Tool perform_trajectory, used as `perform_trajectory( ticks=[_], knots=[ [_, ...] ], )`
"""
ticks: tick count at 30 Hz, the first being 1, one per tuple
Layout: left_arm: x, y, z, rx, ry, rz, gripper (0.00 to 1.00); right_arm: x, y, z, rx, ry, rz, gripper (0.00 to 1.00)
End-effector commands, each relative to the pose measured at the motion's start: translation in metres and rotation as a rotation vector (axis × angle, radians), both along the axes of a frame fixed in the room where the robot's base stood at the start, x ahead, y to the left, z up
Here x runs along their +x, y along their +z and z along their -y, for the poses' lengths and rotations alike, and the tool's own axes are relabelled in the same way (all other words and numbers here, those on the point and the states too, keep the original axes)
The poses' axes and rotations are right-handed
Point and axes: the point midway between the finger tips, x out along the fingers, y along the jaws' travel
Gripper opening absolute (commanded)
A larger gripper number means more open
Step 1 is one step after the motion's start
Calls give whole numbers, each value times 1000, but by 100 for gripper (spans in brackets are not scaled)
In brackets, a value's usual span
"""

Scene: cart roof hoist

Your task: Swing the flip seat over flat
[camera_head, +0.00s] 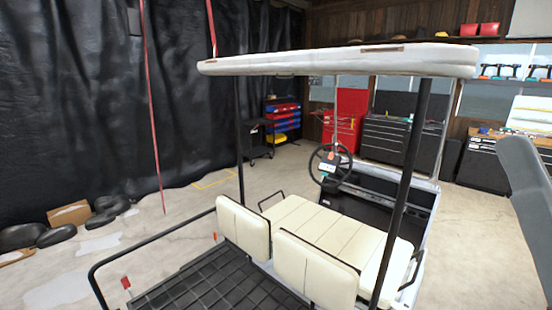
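The golf cart fills the middle of the head view under its white roof (340,64). Its cream bench cushion (318,217) lies flat. Two cream back pads stand upright behind it, a left pad (243,229) and a right pad (308,270). A black ribbed deck (212,288) lies flat at the rear, cut off by the bottom edge. I cannot tell for sure which part is the flip seat. Neither gripper shows. A grey part at the right edge looks like my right arm, apart from the cart in the picture.
A black tube rail (150,237) borders the rear deck. Dark roof posts (402,195) rise past the seats. Red straps (153,110) hang at left. Black cushions (108,205) and a cardboard box (70,214) lie on the left floor. Tool cabinets (388,138) stand behind. Floor left of the cart is partly clear.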

Motion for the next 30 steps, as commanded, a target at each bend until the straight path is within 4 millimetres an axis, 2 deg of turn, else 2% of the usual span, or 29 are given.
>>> perform_trajectory(
  ticks=[17,30],
  knots=[
    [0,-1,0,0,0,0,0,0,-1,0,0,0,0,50],
    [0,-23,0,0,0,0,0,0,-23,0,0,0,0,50]
  ],
)
